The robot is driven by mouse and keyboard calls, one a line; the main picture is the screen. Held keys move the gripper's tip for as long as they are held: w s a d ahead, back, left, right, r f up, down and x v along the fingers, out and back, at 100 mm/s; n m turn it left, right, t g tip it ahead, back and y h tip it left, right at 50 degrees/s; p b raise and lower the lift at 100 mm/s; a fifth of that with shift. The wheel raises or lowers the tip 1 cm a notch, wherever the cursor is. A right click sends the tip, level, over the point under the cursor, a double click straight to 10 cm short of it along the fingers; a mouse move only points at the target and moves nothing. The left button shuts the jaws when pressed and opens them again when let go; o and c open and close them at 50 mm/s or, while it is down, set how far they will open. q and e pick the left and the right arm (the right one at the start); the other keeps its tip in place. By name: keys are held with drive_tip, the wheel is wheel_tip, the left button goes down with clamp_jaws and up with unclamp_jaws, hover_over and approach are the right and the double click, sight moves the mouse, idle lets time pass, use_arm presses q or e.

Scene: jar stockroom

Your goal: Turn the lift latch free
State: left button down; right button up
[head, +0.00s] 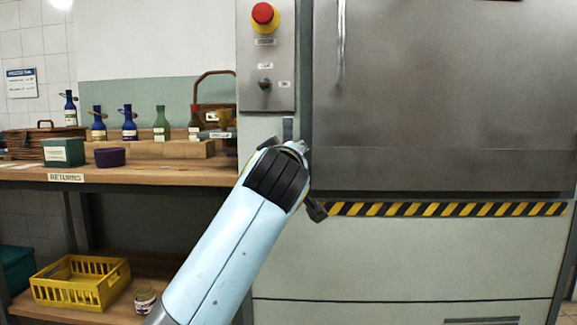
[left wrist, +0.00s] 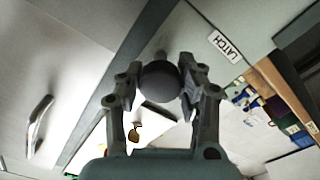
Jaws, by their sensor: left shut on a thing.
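My left gripper (left wrist: 160,76) is shut on a dark round knob (left wrist: 159,84) in the left wrist view, one finger on each side of it. A white label reading LATCH (left wrist: 225,46) is on the pale panel beside the knob. In the head view my left gripper (head: 301,148) is at the cabinet front, just left of the large steel door (head: 445,95). My own gripper and wrist hide the knob there, so how far the latch is turned cannot be told. My right gripper is in neither view.
A control panel with a red emergency button (head: 264,15) and small switch (head: 265,84) is above my gripper. A yellow-black striped strip (head: 450,209) runs below the door. Left is a wooden RETURNS bench (head: 190,175) with bottles; a yellow crate (head: 82,283) is below.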

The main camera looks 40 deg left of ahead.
use_arm(q)
drive_tip(key=shift+r+n, duration=0.4)
drive_tip(key=shift+n, duration=0.2)
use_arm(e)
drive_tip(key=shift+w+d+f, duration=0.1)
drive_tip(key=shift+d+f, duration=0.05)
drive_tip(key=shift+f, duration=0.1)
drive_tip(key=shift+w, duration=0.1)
use_arm(q)
drive_tip(key=shift+r, duration=0.1)
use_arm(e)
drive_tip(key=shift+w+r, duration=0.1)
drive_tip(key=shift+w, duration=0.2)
use_arm(q)
drive_tip(key=c, duration=1.1)
unclamp_jaws()
drive_tip(key=shift+c, duration=0.2)
drive_tip(key=o, duration=0.3)
drive_tip(key=shift+s+a, duration=0.15)
drive_tip(key=shift+a, duration=0.1)
drive_tip(key=shift+f, duration=0.25)
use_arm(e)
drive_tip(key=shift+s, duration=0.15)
